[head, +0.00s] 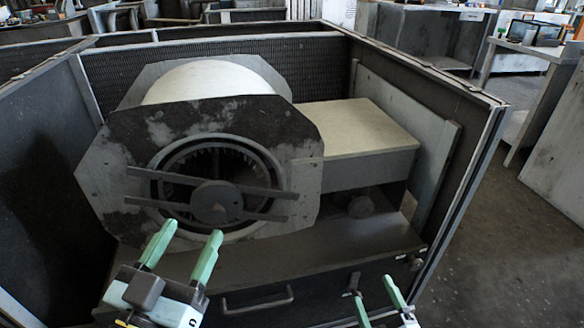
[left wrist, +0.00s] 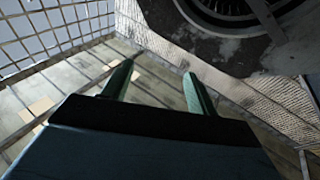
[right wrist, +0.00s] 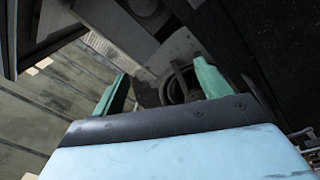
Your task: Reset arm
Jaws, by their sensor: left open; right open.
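The blower (head: 210,200) stands in a dark open-fronted housing, with an octagonal front plate and a round inlet crossed by two bars. My left gripper (head: 187,245) is open and empty in front of the blower's lower part in the head view. Its two green fingers (left wrist: 158,85) also show apart in the left wrist view, with the blower inlet beyond at upper right. My right gripper (head: 374,290) is open and empty at the lower front, right of the drawer handle. Its fingers (right wrist: 160,88) are apart in the right wrist view too.
A light-topped box (head: 355,128) adjoins the blower on the right. The housing's right wall (head: 470,170) rises close by. A drawer handle (head: 257,302) sits on the front panel. Bare floor (head: 520,250) lies to the right, with workbenches (head: 530,50) behind.

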